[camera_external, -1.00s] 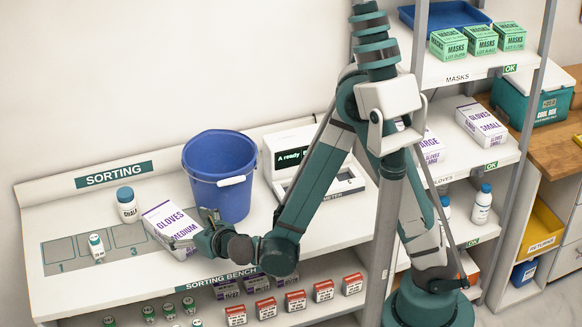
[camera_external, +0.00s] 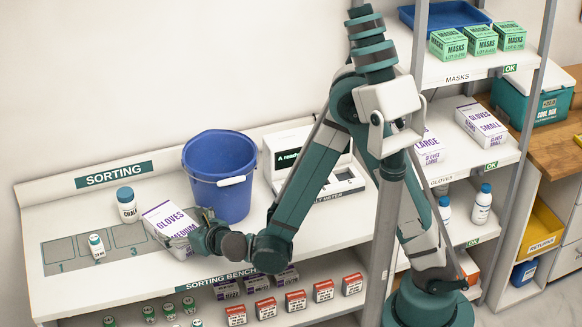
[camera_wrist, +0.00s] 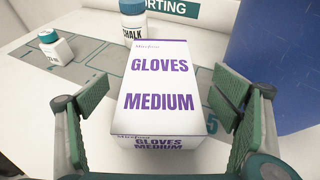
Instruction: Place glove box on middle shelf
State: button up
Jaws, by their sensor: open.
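The medium glove box (camera_external: 172,230), white with purple letters, lies on the sorting bench (camera_external: 62,290). In the wrist view the glove box (camera_wrist: 158,90) sits between the two green finger pads of my gripper (camera_wrist: 160,118). The gripper is open, with a gap on both sides of the box. In the external view my gripper (camera_external: 192,232) is low at the right end of the box. The middle shelf (camera_external: 470,160), labelled GLOVES, stands to the right behind my arm. It holds a small glove box (camera_external: 481,124) and a large glove box (camera_external: 430,148).
A blue bucket (camera_external: 221,170) stands close to the right of the box. A chalk bottle (camera_external: 127,206) and a small white bottle (camera_external: 97,246) stand to its left. A meter (camera_external: 335,180) is behind my arm. Part of the middle shelf's front is bare between its boxes.

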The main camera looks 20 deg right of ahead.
aim_at(173, 223)
jog(key=shift+w, duration=0.1)
jog(key=shift+b+x, duration=0.65)
jog(key=shift+x, duration=1.9)
jog(key=shift+a+f, duration=0.1)
jog(key=shift+c, duration=0.7)
jog(key=c, duration=1.1)
jog(key=shift+c, duration=0.2)
jog(key=shift+c, duration=0.2)
jog(key=shift+r+p, duration=1.25)
jog(key=shift+r, duration=3.7)
jog(key=shift+s+r, duration=0.1)
jog(key=shift+s, duration=0.15)
